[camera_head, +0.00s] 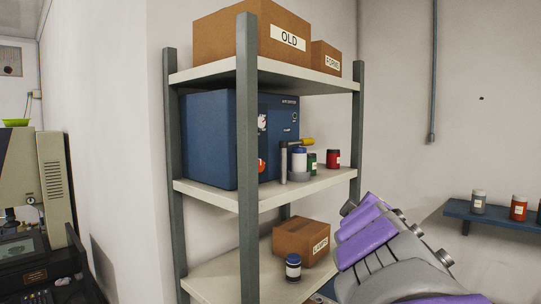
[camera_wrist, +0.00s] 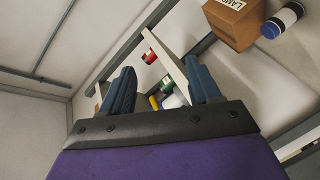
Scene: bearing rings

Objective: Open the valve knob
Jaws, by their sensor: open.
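The valve knob (camera_head: 301,142) is a yellow handle on a grey upright pipe. It is on the middle shelf, in front of a blue machine (camera_head: 210,138) at the machine's right end. In the wrist view, a small yellow piece (camera_wrist: 154,102), which looks like the knob, shows between the fingers, partly hidden by the gripper's dark base. My gripper (camera_wrist: 160,68) is open with two blue fingers spread apart, nothing held between them. In the head view my purple and grey arm is at the lower right, below and right of the knob; the fingers cannot be made out there.
The shelf rack (camera_head: 247,150) has grey posts. White, green and red jars (camera_head: 333,159) stand near the knob. Cardboard boxes (camera_head: 225,38) sit on top. A lower box (camera_head: 300,240) and a blue-white jar (camera_head: 293,267) are below. A wall shelf (camera_head: 490,215) is at right.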

